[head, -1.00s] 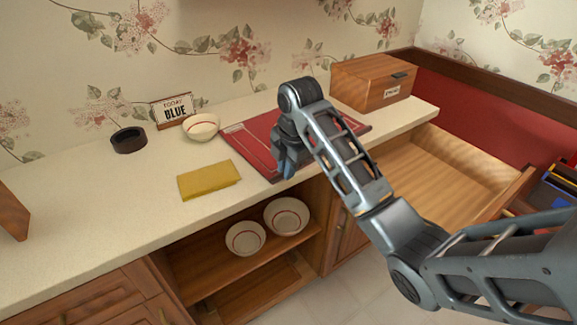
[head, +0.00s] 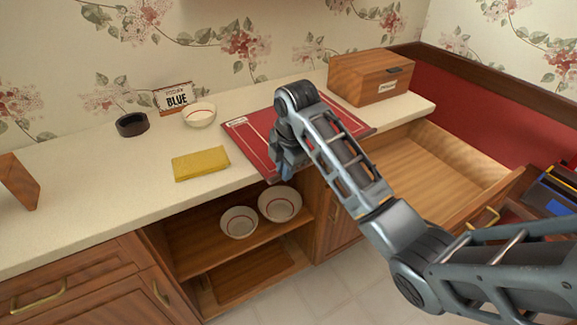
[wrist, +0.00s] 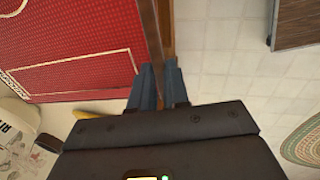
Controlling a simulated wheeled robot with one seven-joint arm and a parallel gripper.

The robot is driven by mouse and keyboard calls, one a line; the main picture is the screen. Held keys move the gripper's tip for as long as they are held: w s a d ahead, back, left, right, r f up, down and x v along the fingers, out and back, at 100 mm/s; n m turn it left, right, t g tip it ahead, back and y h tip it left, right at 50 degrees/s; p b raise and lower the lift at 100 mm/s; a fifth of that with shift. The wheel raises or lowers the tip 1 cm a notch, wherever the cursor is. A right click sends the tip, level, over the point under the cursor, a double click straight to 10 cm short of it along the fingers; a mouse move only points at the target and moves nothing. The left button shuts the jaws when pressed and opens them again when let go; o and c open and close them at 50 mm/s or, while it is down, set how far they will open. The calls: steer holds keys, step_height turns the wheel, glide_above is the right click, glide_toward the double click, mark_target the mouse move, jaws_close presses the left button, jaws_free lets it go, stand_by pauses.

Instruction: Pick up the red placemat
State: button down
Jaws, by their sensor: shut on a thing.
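The red placemat (head: 255,136) has a thin white border line and a small white label at its left corner. It lies over the counter at the middle, partly hidden behind my arm, with its front edge at the counter's front. My gripper (head: 284,172) is shut on the placemat's front edge. In the wrist view the woven red placemat (wrist: 75,45) fills the upper left, and its edge runs to between the fingers of my gripper (wrist: 157,88).
A wooden box (head: 370,78) stands behind right. An open drawer (head: 440,165) juts out below. Two bowls sit on the shelf underneath.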

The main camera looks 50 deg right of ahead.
steer(key=c, duration=1)
jaws_free()
steer(key=shift+c, duration=0.2)
step_height(320, 180, up, 8)
steer(key=s+p, duration=0.1)
steer(key=shift+s+a+f, duration=0.15)
steer(key=shift+s, duration=0.15)
steer(key=shift+o, duration=0.3)
